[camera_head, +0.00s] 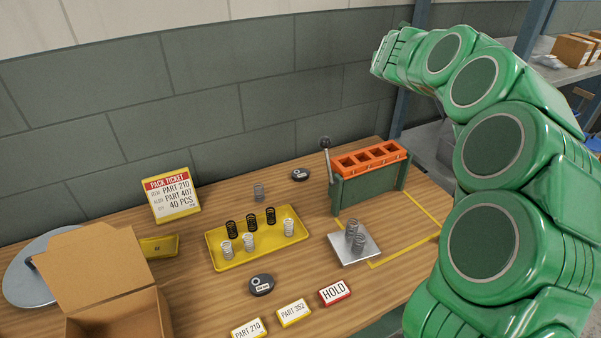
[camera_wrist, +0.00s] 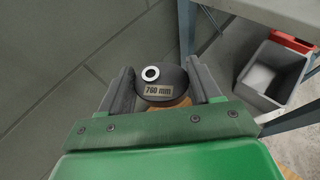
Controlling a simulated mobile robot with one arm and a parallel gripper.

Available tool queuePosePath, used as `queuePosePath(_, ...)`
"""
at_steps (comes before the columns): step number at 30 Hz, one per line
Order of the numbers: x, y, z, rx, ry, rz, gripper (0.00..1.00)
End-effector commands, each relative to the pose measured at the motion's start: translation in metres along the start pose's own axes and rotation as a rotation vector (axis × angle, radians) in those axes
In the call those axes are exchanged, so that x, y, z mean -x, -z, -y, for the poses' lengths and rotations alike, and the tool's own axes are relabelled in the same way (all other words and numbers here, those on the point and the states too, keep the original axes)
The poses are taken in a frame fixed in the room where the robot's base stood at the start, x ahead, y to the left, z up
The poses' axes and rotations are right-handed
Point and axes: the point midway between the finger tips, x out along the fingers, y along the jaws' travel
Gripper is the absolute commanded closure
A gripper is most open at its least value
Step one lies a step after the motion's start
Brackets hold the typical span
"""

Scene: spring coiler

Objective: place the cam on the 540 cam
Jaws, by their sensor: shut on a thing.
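My gripper (camera_wrist: 165,82) is shut on a dark round cam (camera_wrist: 163,72) in the wrist view. The cam has a pale ring and a label reading "760 mm", and sits between the two fingers. In the head view my arm reaches up to the upper right, high above the bench, and the held cam cannot be seen there. One dark cam (camera_head: 261,285) with a pale label lies on the bench in front of the yellow tray. Another dark cam (camera_head: 300,174) lies farther back, left of the orange-topped fixture. Their labels are too small to read surely.
A yellow tray (camera_head: 216,256) holds several springs. A metal plate (camera_head: 347,256) bears grey springs. The orange-topped fixture (camera_head: 350,193) has an upright lever. An open cardboard box (camera_head: 110,285), a pack ticket (camera_head: 172,198) and a HOLD sign (camera_head: 335,292) stand on the bench.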

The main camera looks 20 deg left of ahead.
Motion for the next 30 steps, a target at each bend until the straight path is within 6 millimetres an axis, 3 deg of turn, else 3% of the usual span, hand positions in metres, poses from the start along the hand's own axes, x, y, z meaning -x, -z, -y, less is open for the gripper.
queuePosePath(16, 0.013, 0.012, -0.091, -0.085, 0.216, 0.001, 0.79)
queuePosePath(30, 0.061, 0.045, -0.172, -0.162, 0.405, -0.001, 0.79)
